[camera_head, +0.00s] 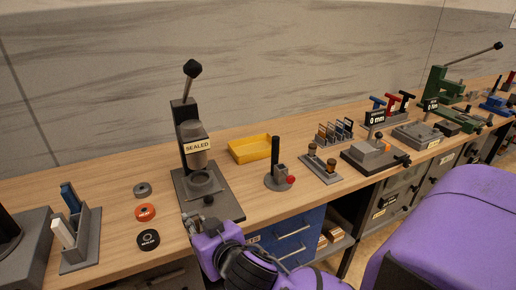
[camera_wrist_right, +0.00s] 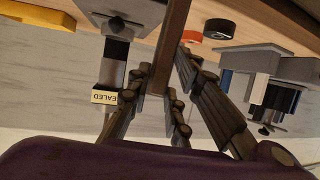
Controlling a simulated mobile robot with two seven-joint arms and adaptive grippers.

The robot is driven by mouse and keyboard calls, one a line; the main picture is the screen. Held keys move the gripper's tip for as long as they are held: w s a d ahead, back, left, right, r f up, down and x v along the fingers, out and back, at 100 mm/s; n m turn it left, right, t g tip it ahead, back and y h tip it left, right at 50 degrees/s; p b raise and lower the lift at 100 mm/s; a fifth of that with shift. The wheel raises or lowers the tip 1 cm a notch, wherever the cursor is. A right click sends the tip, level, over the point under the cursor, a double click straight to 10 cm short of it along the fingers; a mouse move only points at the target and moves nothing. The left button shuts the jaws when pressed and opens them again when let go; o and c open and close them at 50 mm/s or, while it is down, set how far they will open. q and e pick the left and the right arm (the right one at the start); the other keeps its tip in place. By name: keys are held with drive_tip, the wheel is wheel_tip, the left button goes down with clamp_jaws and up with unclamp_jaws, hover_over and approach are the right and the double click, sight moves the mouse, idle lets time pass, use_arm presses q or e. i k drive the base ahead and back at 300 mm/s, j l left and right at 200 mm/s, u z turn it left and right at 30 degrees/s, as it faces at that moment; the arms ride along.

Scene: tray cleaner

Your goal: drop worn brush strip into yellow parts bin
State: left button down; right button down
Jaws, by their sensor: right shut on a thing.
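The yellow parts bin (camera_head: 252,157) is a shallow open tray on the bench, behind and right of the press marked SEALED. Its edge also shows at the top left of the right wrist view (camera_wrist_right: 38,13). My right gripper (camera_head: 190,219) is low in the head view, near the bench's front edge and in front of the press. In the upside-down right wrist view, its fingers (camera_wrist_right: 163,92) are shut on a long dark brown strip (camera_wrist_right: 172,48), apparently the worn brush strip. No bristles can be made out. The strip is not clear in the head view. My left gripper is not in view.
The press (camera_head: 183,118) stands between my right gripper and the bin. Several rings, including an orange one (camera_head: 145,212), lie to its left, beside a slotted rack (camera_head: 82,242). A black-handled stand (camera_head: 277,180) is right of the bin's front.

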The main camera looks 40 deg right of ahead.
sight(270, 150)
drive_tip(key=k+l, duration=0.1)
drive_tip(key=l, duration=0.95)
drive_tip(key=k+l+u, duration=0.1)
drive_tip(key=l, duration=0.45)
drive_tip(key=k+l, duration=0.15)
drive_tip(key=l, duration=0.35)
drive_tip(key=k+l, duration=0.1)
drive_tip(key=l, duration=0.45)
drive_tip(key=k+l, duration=0.1)
drive_tip(key=l, duration=0.4)
drive_tip(key=l+u, duration=0.05)
